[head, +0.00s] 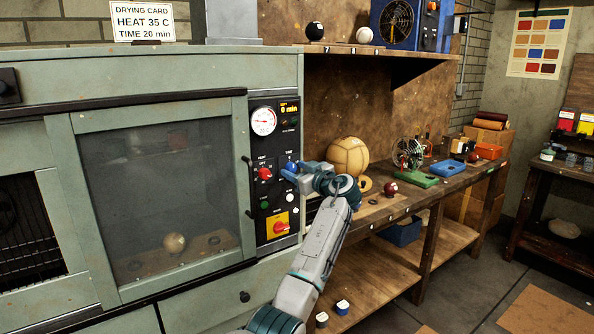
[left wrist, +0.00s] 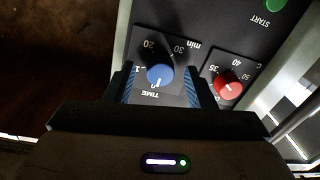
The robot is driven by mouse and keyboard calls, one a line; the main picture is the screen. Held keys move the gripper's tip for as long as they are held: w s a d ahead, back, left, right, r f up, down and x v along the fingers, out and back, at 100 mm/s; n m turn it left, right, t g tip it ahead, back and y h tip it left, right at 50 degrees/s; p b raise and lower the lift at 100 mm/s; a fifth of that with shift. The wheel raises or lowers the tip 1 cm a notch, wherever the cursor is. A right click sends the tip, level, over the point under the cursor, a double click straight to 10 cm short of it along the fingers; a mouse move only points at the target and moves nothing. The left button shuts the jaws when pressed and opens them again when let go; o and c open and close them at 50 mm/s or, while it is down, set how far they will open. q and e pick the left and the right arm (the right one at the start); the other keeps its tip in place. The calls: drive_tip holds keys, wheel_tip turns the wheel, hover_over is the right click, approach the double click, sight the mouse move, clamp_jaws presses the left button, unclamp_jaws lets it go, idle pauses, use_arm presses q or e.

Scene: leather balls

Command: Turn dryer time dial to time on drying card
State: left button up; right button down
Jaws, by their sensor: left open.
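The drying card (head: 143,21) on top of the dryer reads HEAT 35 C, TIME 20 min. The dryer display (head: 289,109) reads 0 min. The blue time dial (head: 291,166) is on the dryer's dark control panel, with its white mark toward 0 in the left wrist view (left wrist: 159,75). My left gripper (head: 288,173) is at the dial. In the left wrist view its two fingers (left wrist: 161,88) stand open on either side of the dial; I cannot tell whether they touch it. My right gripper is not in view.
The red heat dial (head: 265,174) is close beside the time dial; it also shows in the left wrist view (left wrist: 228,86). Below are small buttons and a red-and-yellow switch (head: 278,227). A ball (head: 174,242) lies inside the closed dryer. A workbench with a large tan ball (head: 346,156) stands to the right.

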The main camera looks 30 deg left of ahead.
use_arm(q)
drive_tip(key=c, duration=1)
